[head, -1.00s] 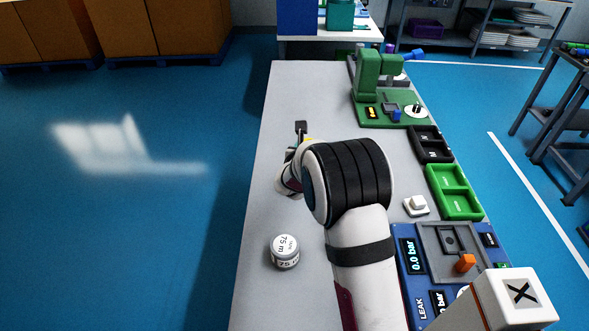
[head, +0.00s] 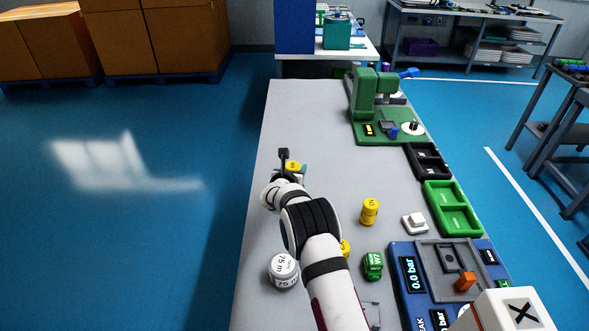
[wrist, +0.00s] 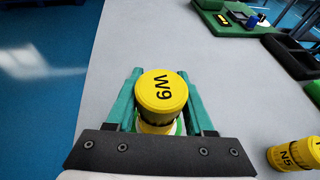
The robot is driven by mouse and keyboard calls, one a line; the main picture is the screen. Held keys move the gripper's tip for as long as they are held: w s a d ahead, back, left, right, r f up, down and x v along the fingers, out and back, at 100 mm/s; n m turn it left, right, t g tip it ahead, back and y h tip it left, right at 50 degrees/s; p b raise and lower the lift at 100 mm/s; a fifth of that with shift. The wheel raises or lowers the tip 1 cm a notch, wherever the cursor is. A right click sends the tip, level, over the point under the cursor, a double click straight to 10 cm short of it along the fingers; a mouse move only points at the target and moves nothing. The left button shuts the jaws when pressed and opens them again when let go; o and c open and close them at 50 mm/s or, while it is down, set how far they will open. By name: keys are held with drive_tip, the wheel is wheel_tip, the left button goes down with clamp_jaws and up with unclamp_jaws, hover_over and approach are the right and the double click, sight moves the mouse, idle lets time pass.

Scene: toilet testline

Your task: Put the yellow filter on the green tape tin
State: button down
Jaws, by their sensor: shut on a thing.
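My gripper (head: 290,171) is shut on a yellow filter (head: 293,166) at the left side of the grey bench. In the wrist view, the filter (wrist: 163,88) stands between the teal fingers (wrist: 163,100), its round end marked W9 facing the camera. A sliver of white and green shows just below the held filter in the wrist view. It may be the green tape tin, but I cannot tell, nor whether the filter touches it. No other green tape tin is clearly visible.
A white tape tin (head: 284,270), a yellow filter (head: 370,211), a partly hidden yellow item (head: 345,248) and a green item marked W7 (head: 373,265) stand nearer. A green tray (head: 453,208) and blue test panel (head: 403,290) line the right. The bench's far middle is clear.

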drive_tip(key=shift+f, duration=0.2)
drive_tip(key=shift+c, duration=1.4)
unclamp_jaws()
